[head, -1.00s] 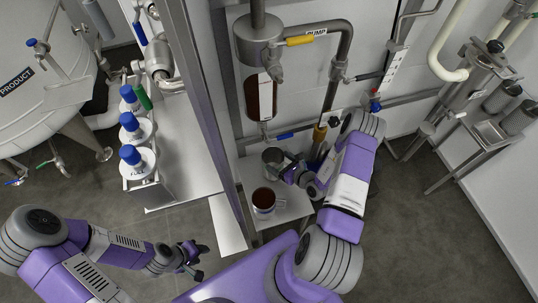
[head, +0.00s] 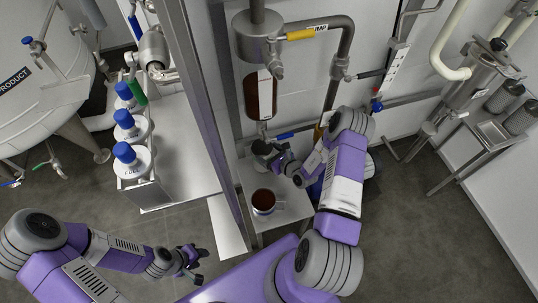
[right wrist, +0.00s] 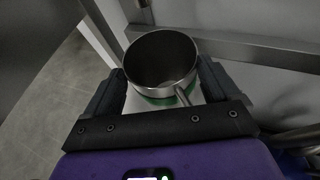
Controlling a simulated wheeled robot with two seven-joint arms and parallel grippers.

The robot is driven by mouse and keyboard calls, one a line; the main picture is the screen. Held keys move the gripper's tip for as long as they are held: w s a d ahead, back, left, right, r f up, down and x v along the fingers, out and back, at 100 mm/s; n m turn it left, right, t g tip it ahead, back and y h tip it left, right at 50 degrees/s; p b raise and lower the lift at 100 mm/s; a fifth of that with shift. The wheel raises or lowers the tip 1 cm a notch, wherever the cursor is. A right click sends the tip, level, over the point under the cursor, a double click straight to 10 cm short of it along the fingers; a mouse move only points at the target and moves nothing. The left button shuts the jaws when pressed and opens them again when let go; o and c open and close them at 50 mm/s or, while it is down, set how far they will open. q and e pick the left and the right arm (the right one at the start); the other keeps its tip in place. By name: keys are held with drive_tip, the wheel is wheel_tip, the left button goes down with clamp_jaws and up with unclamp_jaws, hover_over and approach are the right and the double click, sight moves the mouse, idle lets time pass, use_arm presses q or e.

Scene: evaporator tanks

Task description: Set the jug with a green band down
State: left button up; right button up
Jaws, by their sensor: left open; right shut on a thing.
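The jug with a green band (right wrist: 162,58) is a metal jug with a dark, seemingly empty inside. My right gripper (right wrist: 160,92) is shut on it, with a dark finger on each side. In the head view the jug (head: 262,148) is small and partly hidden by my right gripper (head: 277,155). It is below the sight glass, near the blue-handled valve, over the back of a small stand (head: 290,208). I cannot tell whether it touches the stand. My left gripper (head: 195,263) is open and empty at the lower left, far from the jug.
A second jug (head: 264,203) of dark brown liquid stands on the front of the stand. The brown-filled sight glass (head: 260,98) and blue-handled valve (head: 285,135) are close to the held jug. A metal post (head: 205,110) and blue-capped bottles (head: 133,160) are left.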

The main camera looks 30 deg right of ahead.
drive_tip(key=shift+f, duration=0.2)
drive_tip(key=o, duration=1.6)
drive_tip(key=shift+f, duration=0.1)
drive_tip(key=shift+s+r, duration=0.25)
drive_tip(key=shift+s, duration=0.1)
drive_tip(key=p+v, duration=0.4)
drive_tip(key=v, duration=0.7)
drive_tip(key=shift+s, duration=0.15)
